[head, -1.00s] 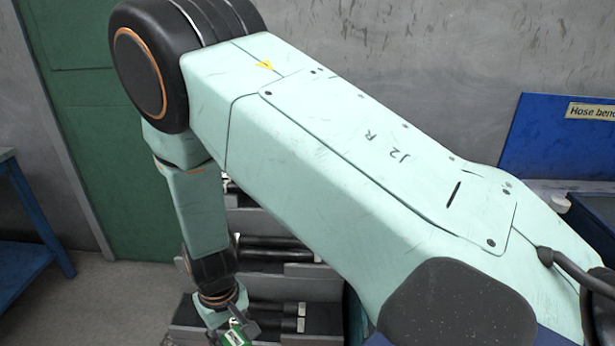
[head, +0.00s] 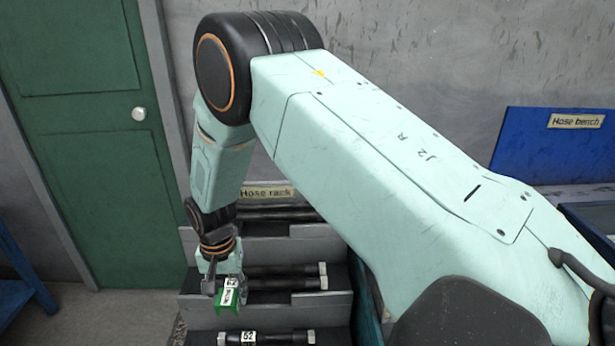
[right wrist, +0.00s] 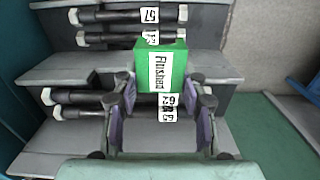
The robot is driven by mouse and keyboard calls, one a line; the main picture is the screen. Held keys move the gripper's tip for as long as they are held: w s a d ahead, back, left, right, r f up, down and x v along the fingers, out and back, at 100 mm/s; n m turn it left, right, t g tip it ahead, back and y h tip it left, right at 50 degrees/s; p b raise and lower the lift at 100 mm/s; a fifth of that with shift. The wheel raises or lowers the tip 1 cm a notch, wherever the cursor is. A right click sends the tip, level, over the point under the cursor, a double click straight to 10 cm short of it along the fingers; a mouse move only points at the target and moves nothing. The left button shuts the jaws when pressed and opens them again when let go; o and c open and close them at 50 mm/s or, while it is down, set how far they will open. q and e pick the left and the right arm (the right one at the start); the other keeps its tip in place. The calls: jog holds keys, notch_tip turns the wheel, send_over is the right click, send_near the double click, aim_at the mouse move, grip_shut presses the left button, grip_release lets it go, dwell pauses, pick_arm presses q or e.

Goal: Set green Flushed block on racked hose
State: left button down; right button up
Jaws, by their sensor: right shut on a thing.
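The green block (head: 228,301) has a white label that reads "Flushed" in the right wrist view (right wrist: 174,66). My right gripper (head: 226,283) is shut on it, with a finger on each side of the block in the right wrist view (right wrist: 161,92). The block is in front of the stepped hose rack (head: 335,247), near its left side in the head view. Dark hoses with metal ends lie on the steps, including a lower one labelled 52 (head: 275,338). I cannot tell whether the block touches a hose. My left gripper is not in view.
A "Hose rack" sign (head: 266,192) stands behind the top step. A blue "Hose bench" panel (head: 535,145) is at the right. A green door (head: 90,150) is at the left, with a blue stand (head: 22,280) near it. My right arm hides part of the rack.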

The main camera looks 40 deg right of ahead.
jog(key=w+d+r+m+p, duration=0.3)
jog(key=w+d+r+m, duration=0.1)
jog(key=d+r+m, duration=0.35)
jog(key=d+r+m+p, duration=0.1)
jog(key=d+r+m, duration=0.1)
jog(key=d, duration=0.4)
jog(key=d+r+m+p, duration=0.1)
jog(key=d+r+m, duration=0.2)
jog(key=d+m, duration=0.2)
jog(key=d+r+m, duration=0.2)
jog(key=d+m, duration=0.1)
jog(key=d, duration=0.5)
jog(key=shift+w+d+r+p, duration=0.15)
jog(key=shift+w+p, duration=0.05)
jog(key=shift+p, duration=0.2)
jog(key=shift+f+b, duration=0.35)
jog(key=shift+s+a+f+b, duration=0.1)
jog(key=shift+a+f+b, duration=0.25)
jog(key=shift+b, duration=0.35)
jog(key=shift+s+f+b, duration=0.1)
jog(key=shift+f+b, duration=0.6)
jog(key=shift+b, duration=0.05)
jog(key=shift+d+f+b, duration=0.25)
jog(key=shift+f+b, duration=0.2)
jog(key=shift+f, duration=0.35)
jog(key=shift+w+a+f, duration=0.1)
jog(key=shift+w+f, duration=0.15)
jog(key=shift+f, duration=0.1)
jog(key=shift+s+a, duration=0.1)
jog(key=shift+s, duration=0.05)
